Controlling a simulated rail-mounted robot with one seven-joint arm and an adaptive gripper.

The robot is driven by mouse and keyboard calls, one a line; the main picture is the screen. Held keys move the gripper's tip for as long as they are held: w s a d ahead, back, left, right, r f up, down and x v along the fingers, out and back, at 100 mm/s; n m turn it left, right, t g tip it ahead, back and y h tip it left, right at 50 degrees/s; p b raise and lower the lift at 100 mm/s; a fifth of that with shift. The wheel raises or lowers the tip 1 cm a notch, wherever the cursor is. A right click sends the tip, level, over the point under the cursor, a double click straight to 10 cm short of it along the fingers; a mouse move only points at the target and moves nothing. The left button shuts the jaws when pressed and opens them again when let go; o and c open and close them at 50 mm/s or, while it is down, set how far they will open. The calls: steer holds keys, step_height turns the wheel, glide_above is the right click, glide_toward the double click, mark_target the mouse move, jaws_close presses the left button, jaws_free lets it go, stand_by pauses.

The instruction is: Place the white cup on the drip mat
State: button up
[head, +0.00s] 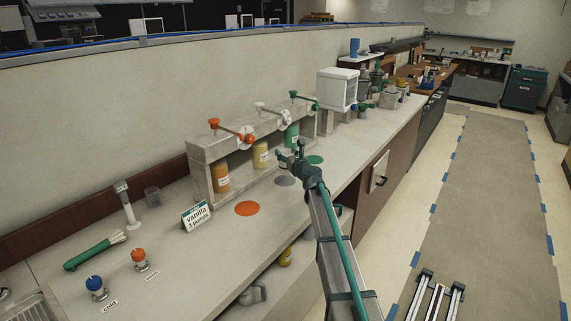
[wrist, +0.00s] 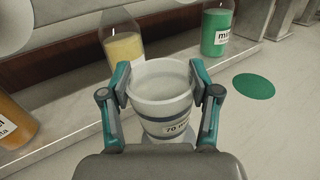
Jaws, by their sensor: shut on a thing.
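A white cup (wrist: 160,95) with a grey lower band and a label reading "70 m..." is between the fingers of my gripper (wrist: 163,85), which is shut on its sides. The cup is upright and looks empty. In the head view my gripper (head: 291,160) is in front of the dispenser rack, with the cup (head: 284,156) partly hidden by it. Three round mats lie on the counter: orange (head: 247,208), grey (head: 285,181) and green (head: 315,160). In the wrist view, part of the grey mat (wrist: 193,137) shows just below the cup; I cannot tell if they touch.
Behind the cup stands a rack (head: 203,178) with orange, yellow and green bottles and pump levers above. A "vanilla 3 pumps" sign (head: 196,215) stands to the left. Bare counter (head: 205,262) lies at the front left. A white box (head: 337,89) stands farther back.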

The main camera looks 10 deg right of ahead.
steer(key=shift+w+f, duration=0.35)
steer(key=shift+f, duration=0.1)
steer(key=shift+w+a+f+b, duration=0.1)
steer(key=shift+f+b, duration=0.1)
steer(key=shift+f, duration=0.7)
steer(key=shift+w+f+b, duration=0.1)
steer(key=shift+f+b, duration=0.05)
steer(key=shift+f, duration=0.7)
steer(key=shift+f, duration=0.1)
steer(key=shift+f, duration=0.15)
steer(key=o, duration=0.8)
steer(key=shift+o, duration=0.2)
